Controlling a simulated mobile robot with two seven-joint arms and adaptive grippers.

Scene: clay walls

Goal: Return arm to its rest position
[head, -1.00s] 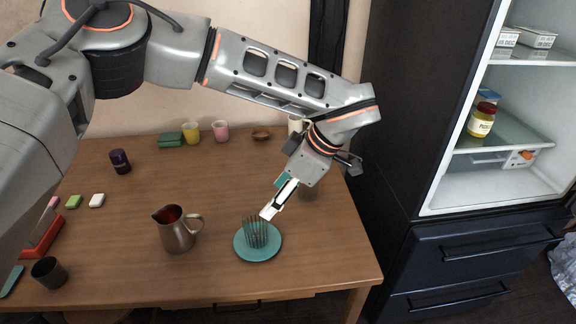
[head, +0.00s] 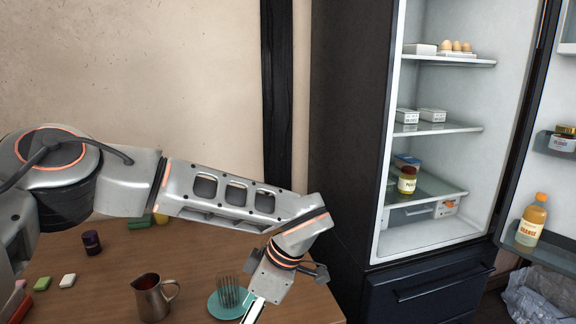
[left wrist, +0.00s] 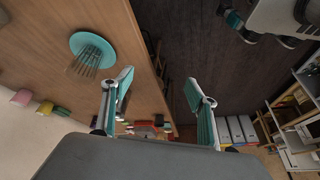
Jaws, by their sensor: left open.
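My left arm reaches in from the left over the table in the head view. My left gripper (head: 254,311) is at the bottom edge, just right of the teal plate (head: 214,306), its fingers partly cut off. In the left wrist view, the left gripper (left wrist: 160,88) has its two teal-padded fingers well apart with nothing between them. The plate, with a thin-pronged rack-like thing (left wrist: 92,58) on it, lies to the left of the fingers, apart from them. A grey part of mine with a small teal piece shows at the top right; I cannot make out its jaws.
The wooden table (head: 190,263) holds a metal jug (head: 152,300), a dark purple jar (head: 91,243) and small blocks (head: 67,281). An open fridge (head: 440,160) stands to the right. The floor (left wrist: 190,40) beside the table looks clear.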

